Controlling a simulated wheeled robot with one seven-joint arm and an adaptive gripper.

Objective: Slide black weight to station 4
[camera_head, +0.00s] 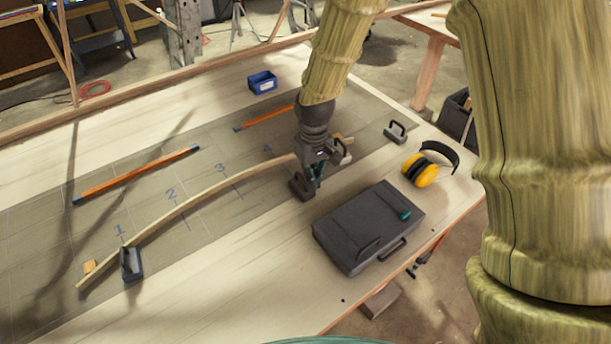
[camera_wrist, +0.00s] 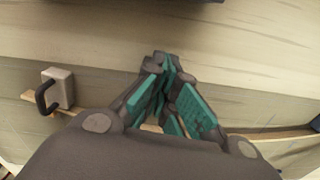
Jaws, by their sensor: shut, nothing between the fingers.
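In the head view, a dark weight with a black handle (camera_head: 131,264) stands against the near side of the bent lath (camera_head: 190,204), by the mark for station 1. The lath curves past stations 2 and 3 to station 4 (camera_head: 267,150), where my arm hides part of it. My gripper (camera_head: 305,190) is shut and empty, low beside the lath, to the right of the 4. Its teal-padded fingers meet in the wrist view (camera_wrist: 165,66). A pale weight with a dark handle (camera_wrist: 60,88) sits at the lath's end in the wrist view.
A black case (camera_head: 368,226) lies right of my gripper. Yellow earmuffs (camera_head: 422,172), a grey weight with a handle (camera_head: 396,132) and a blue bin (camera_head: 262,82) stand farther back. Orange strips (camera_head: 135,176) lie behind the lath. The near left table is clear.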

